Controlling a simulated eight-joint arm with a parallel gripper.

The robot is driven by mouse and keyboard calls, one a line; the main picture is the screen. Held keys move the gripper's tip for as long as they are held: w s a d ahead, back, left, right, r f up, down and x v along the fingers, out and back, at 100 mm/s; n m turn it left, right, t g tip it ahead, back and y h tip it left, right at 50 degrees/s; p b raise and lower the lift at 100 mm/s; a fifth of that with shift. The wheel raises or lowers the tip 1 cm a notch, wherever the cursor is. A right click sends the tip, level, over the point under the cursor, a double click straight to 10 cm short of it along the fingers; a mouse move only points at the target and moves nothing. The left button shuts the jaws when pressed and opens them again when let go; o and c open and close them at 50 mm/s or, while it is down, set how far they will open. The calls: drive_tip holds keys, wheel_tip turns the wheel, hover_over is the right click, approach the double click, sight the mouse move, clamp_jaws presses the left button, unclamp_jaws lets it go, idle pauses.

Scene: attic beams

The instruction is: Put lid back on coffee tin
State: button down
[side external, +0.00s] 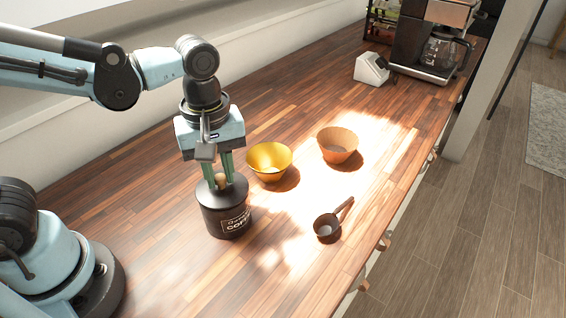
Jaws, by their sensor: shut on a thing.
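The black coffee tin (226,220) stands upright on the wooden counter, with white lettering on its side. Its dark lid (236,190) is at the top of the tin, with a small light wooden knob (221,180). My gripper (220,183) points straight down over the tin and is shut on the lid's knob. The lid looks level and lined up with the tin's rim. I cannot tell whether it rests fully on the rim or a sliver above it. The fingers hide part of the lid.
A yellow bowl (269,158) stands close to the right of my gripper. An orange bowl (338,146) and a dark scoop (327,228) lie further right. A coffee maker (432,45) and a small white device (371,69) stand at the back. The counter's front edge is at right.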

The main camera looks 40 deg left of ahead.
drive_tip(key=shift+c, duration=2.1)
unclamp_jaws()
drive_tip(key=shift+r, duration=3.5)
clamp_jaws()
drive_tip(key=shift+f, duration=3.2)
